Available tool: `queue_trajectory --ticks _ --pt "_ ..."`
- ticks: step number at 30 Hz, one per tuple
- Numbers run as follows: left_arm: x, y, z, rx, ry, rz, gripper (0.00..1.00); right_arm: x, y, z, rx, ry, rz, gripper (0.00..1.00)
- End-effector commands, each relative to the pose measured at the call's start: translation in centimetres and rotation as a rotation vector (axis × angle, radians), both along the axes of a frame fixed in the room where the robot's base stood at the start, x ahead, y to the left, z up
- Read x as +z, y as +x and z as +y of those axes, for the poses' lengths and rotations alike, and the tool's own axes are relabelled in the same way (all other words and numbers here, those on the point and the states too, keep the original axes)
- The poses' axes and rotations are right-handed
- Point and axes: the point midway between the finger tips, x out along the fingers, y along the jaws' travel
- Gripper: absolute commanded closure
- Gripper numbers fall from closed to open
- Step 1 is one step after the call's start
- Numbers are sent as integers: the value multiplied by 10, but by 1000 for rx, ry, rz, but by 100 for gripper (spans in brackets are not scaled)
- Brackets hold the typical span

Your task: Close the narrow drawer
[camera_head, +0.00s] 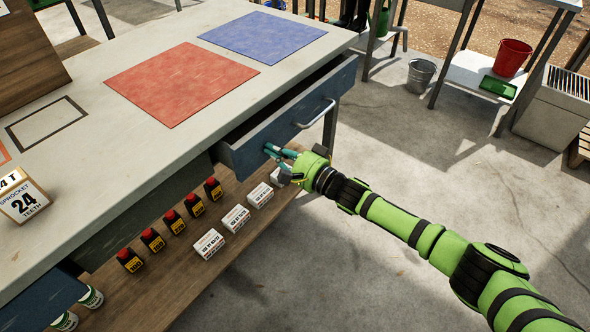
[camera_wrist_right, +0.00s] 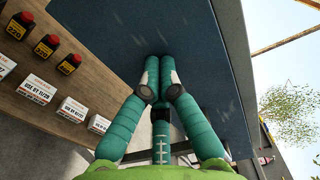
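A blue-fronted drawer (camera_head: 262,138) stands partly pulled out from under the workbench top, with a dark gap showing behind its front. Its silver bar handle (camera_head: 316,116) is on the right part of the front. My right gripper (camera_head: 272,150) is at the left part of this front, left of the handle. In the right wrist view its teal fingertips (camera_wrist_right: 161,75) are together, with nothing between them, pointing at the blue drawer front (camera_wrist_right: 120,40). They look against it or very close; contact is hard to tell. My left gripper is out of view.
Another blue front (camera_head: 35,300) juts out at the lower left. The lower wooden shelf (camera_head: 150,290) holds several red-capped black bottles (camera_head: 172,222) and white boxes (camera_head: 236,218). Red (camera_head: 180,82) and blue (camera_head: 262,36) mats lie on the workbench top (camera_head: 100,130).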

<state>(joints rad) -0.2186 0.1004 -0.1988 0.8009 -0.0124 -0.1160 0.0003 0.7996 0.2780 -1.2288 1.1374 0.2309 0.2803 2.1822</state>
Motion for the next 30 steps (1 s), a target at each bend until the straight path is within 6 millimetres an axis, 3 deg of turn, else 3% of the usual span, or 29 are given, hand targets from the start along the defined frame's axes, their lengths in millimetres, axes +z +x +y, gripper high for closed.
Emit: queue_trajectory --ticks 2,12,30 --pt "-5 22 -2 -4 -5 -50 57 -4 8 12 2 1 -3 100" --pt "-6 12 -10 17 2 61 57 -1 26 39 1 1 -1 100" --pt "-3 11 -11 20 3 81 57 3 29 43 -1 4 -1 100"
